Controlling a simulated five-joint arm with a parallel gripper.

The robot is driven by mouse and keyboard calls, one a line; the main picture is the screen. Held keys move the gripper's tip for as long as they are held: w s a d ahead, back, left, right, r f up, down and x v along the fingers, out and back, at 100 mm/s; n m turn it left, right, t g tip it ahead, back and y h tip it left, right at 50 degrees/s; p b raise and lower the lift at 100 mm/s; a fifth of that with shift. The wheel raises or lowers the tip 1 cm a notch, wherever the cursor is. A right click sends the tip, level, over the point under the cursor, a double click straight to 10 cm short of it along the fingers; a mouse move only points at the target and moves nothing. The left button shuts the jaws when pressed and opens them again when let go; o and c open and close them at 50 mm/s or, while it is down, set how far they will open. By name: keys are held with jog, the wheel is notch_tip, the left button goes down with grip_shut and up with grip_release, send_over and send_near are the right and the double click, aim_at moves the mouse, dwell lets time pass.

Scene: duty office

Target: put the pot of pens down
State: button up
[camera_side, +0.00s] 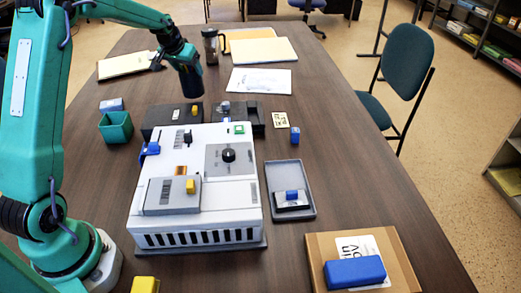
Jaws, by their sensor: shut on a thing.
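My gripper (185,62) is at the upper middle of the side view, over the far half of the table. It is shut on a dark blue pot (190,83), which hangs below it and looks upright. My gripper hides the top of the pot, and I cannot make out the pens. I cannot tell whether the pot's base touches the table. It appears just behind the dark tray (158,117).
A brown lidded jar (211,45) stands close behind the pot. Papers (262,81) lie to its right. A white machine (215,160) fills the middle, with a teal open box (115,127) at left.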

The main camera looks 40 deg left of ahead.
jog(key=a+f, duration=0.6)
jog(key=f, duration=0.1)
jog(key=shift+f, duration=0.3)
dwell(0.3)
jog(key=shift+a+f, duration=0.1)
jog(key=shift+f, duration=0.1)
jog(key=o, duration=1.1)
jog(key=shift+c, duration=0.2)
jog(key=shift+r, duration=0.1)
jog(key=v, duration=1.2)
jog(key=shift+w+d, duration=0.2)
jog(key=shift+d, duration=0.1)
